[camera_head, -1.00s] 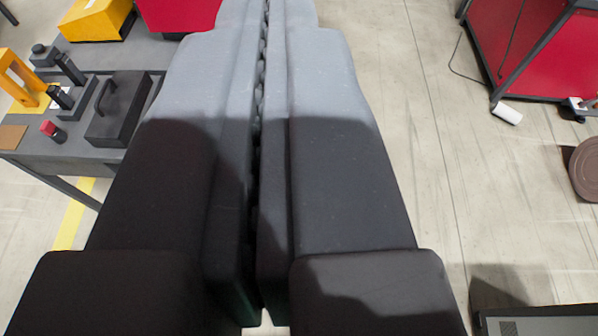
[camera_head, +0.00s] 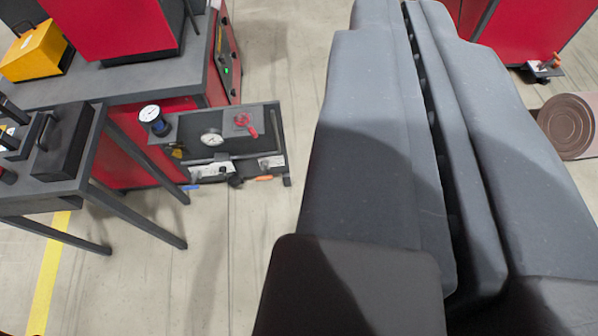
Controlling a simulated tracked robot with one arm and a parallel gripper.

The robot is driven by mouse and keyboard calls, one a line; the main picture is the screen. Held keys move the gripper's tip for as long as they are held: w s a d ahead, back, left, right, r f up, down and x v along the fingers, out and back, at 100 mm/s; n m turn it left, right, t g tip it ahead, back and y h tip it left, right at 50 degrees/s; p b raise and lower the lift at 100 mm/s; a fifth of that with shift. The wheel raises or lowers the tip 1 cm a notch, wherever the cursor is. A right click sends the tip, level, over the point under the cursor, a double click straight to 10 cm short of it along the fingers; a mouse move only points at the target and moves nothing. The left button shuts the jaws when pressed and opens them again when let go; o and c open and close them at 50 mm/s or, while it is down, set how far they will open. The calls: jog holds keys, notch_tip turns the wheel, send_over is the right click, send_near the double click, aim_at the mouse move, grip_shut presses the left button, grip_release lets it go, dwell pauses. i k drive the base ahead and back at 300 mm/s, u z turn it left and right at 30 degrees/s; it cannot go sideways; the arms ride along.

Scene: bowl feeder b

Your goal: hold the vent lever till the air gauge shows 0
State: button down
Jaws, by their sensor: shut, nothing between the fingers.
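My gripper (camera_head: 408,12) fills the right of the view, its two long grey fingers shut with nothing between them. To its left, apart from it, stands a low dark panel (camera_head: 262,132) with air fittings. A round white gauge (camera_head: 211,138) sits on the panel, and a second white gauge (camera_head: 150,114) tops a dark blue fitting at its left end. Both dials are too small to read. A red handle (camera_head: 246,123) is at the panel's upper right. Small blue (camera_head: 190,187) and orange (camera_head: 264,178) parts show low down. I cannot tell which part is the vent lever.
A grey table (camera_head: 75,185) with black fixtures stands at the left. Behind it is a red machine (camera_head: 120,25) on a bench, beside a yellow box (camera_head: 35,50). A brown round object (camera_head: 568,125) and red cabinet (camera_head: 540,30) are at the right. Floor below the panel is clear.

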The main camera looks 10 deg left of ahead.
aim_at(264, 177)
jog(key=z, duration=1.1)
jog(key=k, duration=1.1)
jog(key=u, duration=1.5)
jog(key=i, duration=1.15)
jog(key=u, duration=0.05)
